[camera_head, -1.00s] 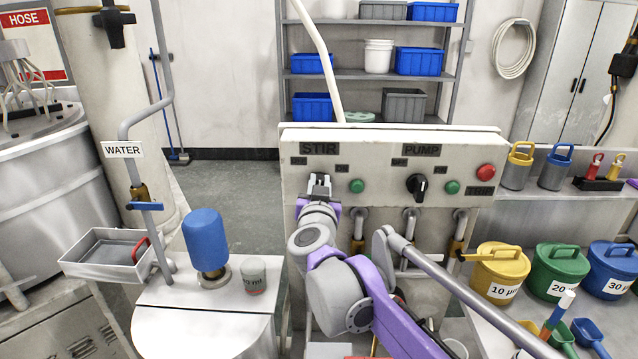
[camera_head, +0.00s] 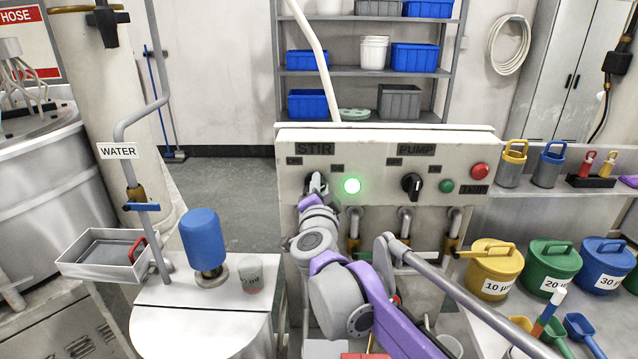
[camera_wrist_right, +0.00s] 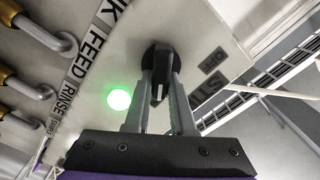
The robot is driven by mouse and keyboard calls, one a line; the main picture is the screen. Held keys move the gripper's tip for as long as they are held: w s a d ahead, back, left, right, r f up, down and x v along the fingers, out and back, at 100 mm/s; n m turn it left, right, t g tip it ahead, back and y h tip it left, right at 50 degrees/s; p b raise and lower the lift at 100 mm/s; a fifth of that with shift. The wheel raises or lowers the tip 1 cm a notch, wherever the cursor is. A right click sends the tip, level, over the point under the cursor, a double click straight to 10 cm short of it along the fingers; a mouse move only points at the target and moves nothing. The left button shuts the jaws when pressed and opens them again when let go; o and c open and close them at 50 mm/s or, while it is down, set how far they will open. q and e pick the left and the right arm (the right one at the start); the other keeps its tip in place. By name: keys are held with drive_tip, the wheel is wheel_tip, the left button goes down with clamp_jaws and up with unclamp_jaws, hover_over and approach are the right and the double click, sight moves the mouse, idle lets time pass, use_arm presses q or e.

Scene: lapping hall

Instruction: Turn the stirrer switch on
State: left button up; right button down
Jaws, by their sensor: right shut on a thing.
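The stirrer switch (camera_wrist_right: 157,88) is a black rotary knob under the STIR label (camera_head: 314,149) on the beige control panel (camera_head: 385,140). My right gripper (camera_head: 316,184) is shut on this knob, with a finger on each side of its grip in the right wrist view (camera_wrist_right: 160,85). The knob is mostly hidden by the gripper in the head view. The round lamp (camera_head: 352,186) beside it glows bright green, and the glow also shows in the right wrist view (camera_wrist_right: 119,99). My left gripper is not in view.
The PUMP knob (camera_head: 411,185), a dark green lamp (camera_head: 446,186) and a red button (camera_head: 479,171) sit further right on the panel. Pipes with yellow fittings hang below.

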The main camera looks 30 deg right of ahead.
drive_tip(key=shift+f+m, duration=0.1)
drive_tip(key=shift+m, duration=0.6)
drive_tip(key=c, duration=0.8)
unclamp_jaws()
drive_tip(key=shift+o, duration=0.2)
drive_tip(key=v, duration=1.1)
drive_tip(key=shift+b, duration=0.45)
drive_tip(key=shift+d, duration=0.15)
